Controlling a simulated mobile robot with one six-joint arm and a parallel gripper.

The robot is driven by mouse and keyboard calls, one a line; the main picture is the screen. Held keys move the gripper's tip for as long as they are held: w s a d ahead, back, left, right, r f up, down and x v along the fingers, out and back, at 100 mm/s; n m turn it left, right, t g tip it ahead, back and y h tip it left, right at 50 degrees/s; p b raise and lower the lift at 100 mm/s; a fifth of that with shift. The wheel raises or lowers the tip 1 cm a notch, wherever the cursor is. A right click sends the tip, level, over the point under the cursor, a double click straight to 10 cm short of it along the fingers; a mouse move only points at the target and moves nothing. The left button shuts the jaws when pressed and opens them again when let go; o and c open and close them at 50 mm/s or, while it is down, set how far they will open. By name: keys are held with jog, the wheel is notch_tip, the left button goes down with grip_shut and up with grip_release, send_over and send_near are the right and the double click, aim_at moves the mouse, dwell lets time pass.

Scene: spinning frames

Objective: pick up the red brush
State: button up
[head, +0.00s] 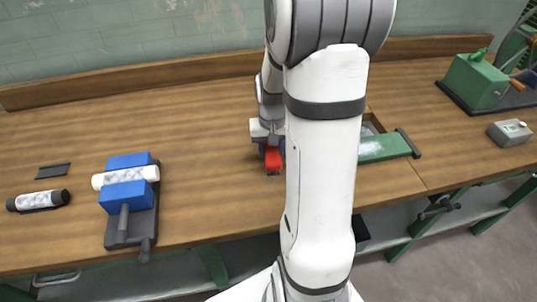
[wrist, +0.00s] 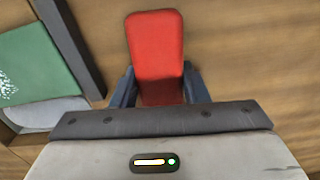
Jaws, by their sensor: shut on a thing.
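The red brush (wrist: 156,50) shows in the wrist view as a red block with rounded edges, between the two dark fingers of my gripper (wrist: 158,88). The fingers are shut on its near end. In the head view the red brush (head: 273,158) is a small red piece below my gripper (head: 266,147), over the wooden bench; its lower edge looks dark. My arm hides part of the area to its right. I cannot tell whether the brush touches the bench top.
A blue and white roller device (head: 128,185) stands on the bench at the left. A dark-ended cylinder (head: 38,200) and a small dark bar (head: 53,170) lie farther left. A green panel (head: 385,147) by a bench recess is right of my arm. A green machine (head: 476,82) and a grey box (head: 509,133) stand far right.

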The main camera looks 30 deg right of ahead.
aim_at(272, 148)
jog(key=shift+c, duration=0.4)
jog(key=shift+r, duration=0.15)
notch_tip(272, 148, up, 10)
jog(key=shift+f, duration=0.15)
jog(key=o, duration=0.5)
jog(key=c, duration=0.3)
jog(key=shift+c, duration=0.5)
